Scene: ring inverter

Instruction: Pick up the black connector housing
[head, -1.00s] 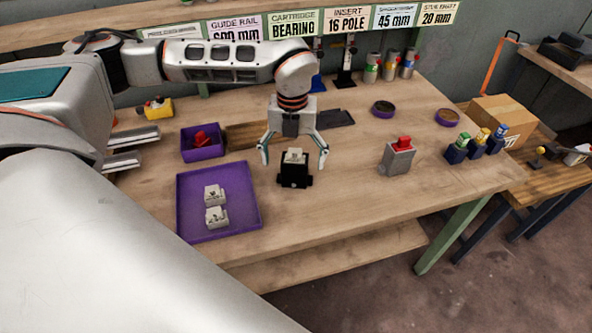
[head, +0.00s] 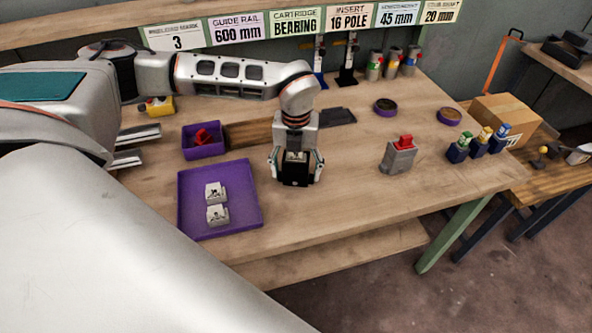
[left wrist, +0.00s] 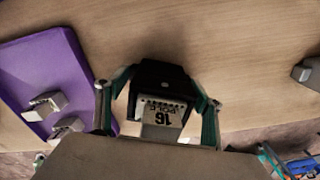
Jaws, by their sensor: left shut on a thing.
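The black connector housing (head: 296,174) stands on the wooden table, right of the purple tray. A pale insert marked "16 POLE" (left wrist: 163,113) sits in its top, clear in the left wrist view. My left gripper (head: 296,178) comes down over the housing from above and is shut on it, one finger on each side. In the left wrist view the fingers flank the housing (left wrist: 160,76). Whether the housing is clear of the table cannot be told.
A purple tray (head: 250,222) with two light grey inserts lies left of the housing. A small purple bin (head: 215,151) with a red part is behind it. A grey block with a red top (head: 400,156) stands to the right. The table front between is clear.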

